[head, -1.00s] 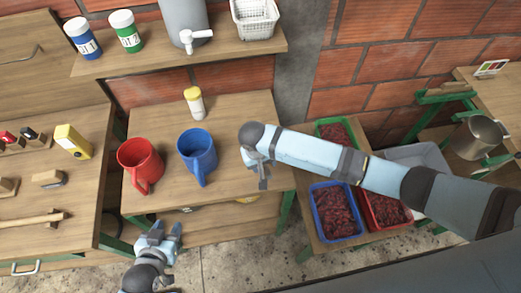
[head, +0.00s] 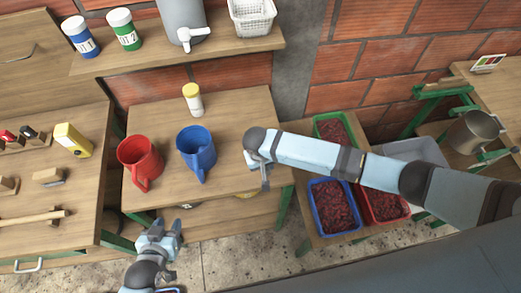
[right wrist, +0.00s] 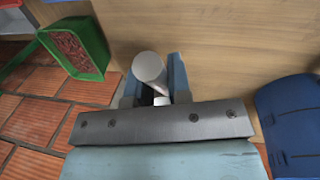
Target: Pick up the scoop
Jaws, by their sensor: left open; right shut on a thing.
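My right gripper (head: 264,180) is at the right edge of the middle table. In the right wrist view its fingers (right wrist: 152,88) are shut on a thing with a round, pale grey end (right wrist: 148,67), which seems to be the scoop. The rest of that thing is mostly hidden by the gripper, and it is too small to make out in the head view. My left gripper (head: 165,228) is open and empty, low in front of the table's front edge.
A red mug (head: 138,160) and a blue mug (head: 197,150) stand on the middle table (head: 240,112), with a yellow-capped jar (head: 192,101) behind. To the right are green (head: 318,120), blue (head: 318,232) and red (head: 400,217) crates of dark red cherries.

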